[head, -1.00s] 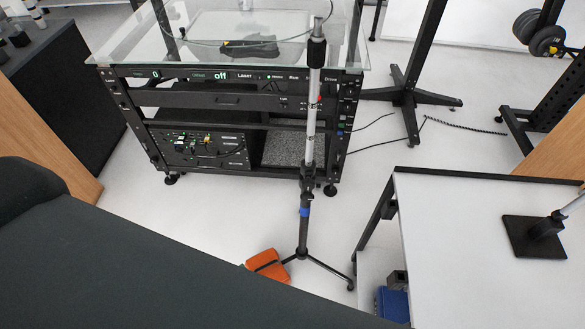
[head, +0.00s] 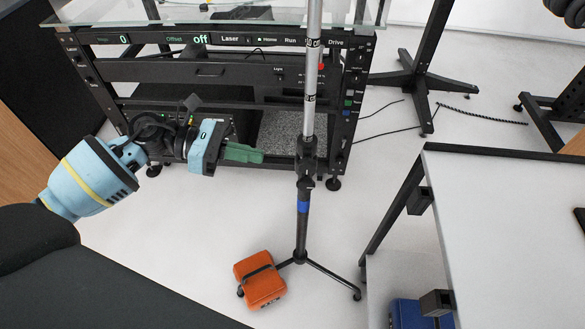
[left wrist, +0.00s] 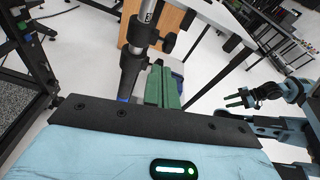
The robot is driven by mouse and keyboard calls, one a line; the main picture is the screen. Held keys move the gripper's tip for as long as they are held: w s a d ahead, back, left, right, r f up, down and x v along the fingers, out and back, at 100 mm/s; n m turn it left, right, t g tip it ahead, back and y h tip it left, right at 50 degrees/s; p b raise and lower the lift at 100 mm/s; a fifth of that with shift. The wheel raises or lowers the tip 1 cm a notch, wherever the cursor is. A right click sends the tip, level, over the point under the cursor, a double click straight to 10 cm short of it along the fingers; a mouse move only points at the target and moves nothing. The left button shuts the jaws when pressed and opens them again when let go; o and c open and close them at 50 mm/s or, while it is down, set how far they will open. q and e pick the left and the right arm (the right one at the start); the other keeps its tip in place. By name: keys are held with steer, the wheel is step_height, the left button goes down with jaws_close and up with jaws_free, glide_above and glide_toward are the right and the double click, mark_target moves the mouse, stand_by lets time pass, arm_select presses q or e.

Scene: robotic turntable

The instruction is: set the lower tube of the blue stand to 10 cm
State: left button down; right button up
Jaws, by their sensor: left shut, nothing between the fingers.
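The blue stand (head: 302,225) is upright on low legs, with a blue band on its black lower part. A silver tube with dark markings (head: 312,80) rises from a black clamp collar with a knob (head: 306,165). My left gripper (head: 262,155) has green fingers, shut and empty, just left of the collar and apart from it in the head view. Light blue and dark parts, perhaps my right arm, show at the right there.
A black instrument rack (head: 225,75) with a glass top stands behind the stand. Cables lie on the floor.

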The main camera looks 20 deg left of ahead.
arm_select(q)
steer(key=shift+w+a+m+g+y+b, duration=0.15)
steer(key=shift+w+a+m+y, duration=0.15)
steer(key=shift+a+m, duration=0.2)
steer(key=shift+w+a+m+g+y+b, duration=0.15)
steer(key=shift+a+m+y, duration=0.2)
steer(key=shift+m, duration=0.25)
arm_select(e)
steer(key=shift+w+a+f, duration=0.1)
steer(key=shift+w+f, duration=0.2)
steer(key=shift+w, duration=0.15)
arm_select(q)
steer(key=shift+d, duration=0.1)
steer(key=x, duration=0.9)
steer(key=shift+d+p, duration=0.3)
steer(key=shift+d, duration=0.1)
arm_select(e)
steer(key=shift+s+r, duration=0.15)
steer(key=shift+s, duration=0.3)
arm_select(q)
steer(key=shift+w, duration=0.15)
arm_select(e)
steer(key=shift+w, duration=0.2)
